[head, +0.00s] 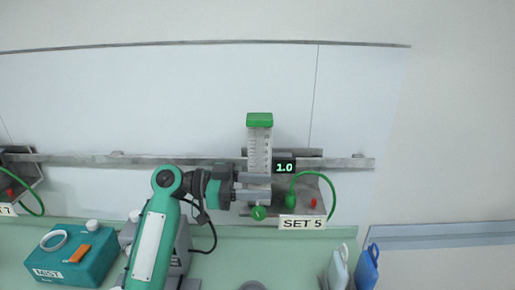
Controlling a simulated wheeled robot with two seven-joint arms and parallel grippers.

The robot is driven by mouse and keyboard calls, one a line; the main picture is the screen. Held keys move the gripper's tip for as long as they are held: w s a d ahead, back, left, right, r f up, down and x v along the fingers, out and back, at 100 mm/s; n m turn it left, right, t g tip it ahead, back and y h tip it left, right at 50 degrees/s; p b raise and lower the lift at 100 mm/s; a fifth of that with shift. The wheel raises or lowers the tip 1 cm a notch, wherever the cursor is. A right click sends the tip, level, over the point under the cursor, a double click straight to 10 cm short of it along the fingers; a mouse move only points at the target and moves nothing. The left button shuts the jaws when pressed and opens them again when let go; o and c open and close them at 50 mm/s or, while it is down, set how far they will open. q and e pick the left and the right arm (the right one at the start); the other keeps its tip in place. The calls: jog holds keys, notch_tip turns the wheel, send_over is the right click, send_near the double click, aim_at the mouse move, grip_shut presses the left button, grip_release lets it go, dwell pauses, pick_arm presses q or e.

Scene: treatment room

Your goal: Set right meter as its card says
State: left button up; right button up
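The right meter (259,150) is a clear upright tube with a scale and a green cap, mounted on the wall rail. Its small display (284,168) reads 1.0. Its card (302,222) reads SET 5. A round green knob (258,213) sits at the bottom of the meter. My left gripper (264,187) comes in from the left in front of the meter's lower part. Its two grey fingers are apart, one above the other, and both lie above the knob. I cannot tell whether they touch the meter. My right gripper is out of view.
A green hose (332,192) loops at the meter's right, near a red button (313,203). Another unit (22,170) is cut off at the left edge. A teal MIST box (72,262) stands on the counter at left. White and blue items (366,268) stand at right.

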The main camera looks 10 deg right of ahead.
aim_at(257, 209)
pick_arm(q)
notch_tip(257, 209, up, 12)
jog(key=b, duration=0.2)
jog(key=shift+r+b, duration=0.25)
jog(key=shift+b, duration=0.1)
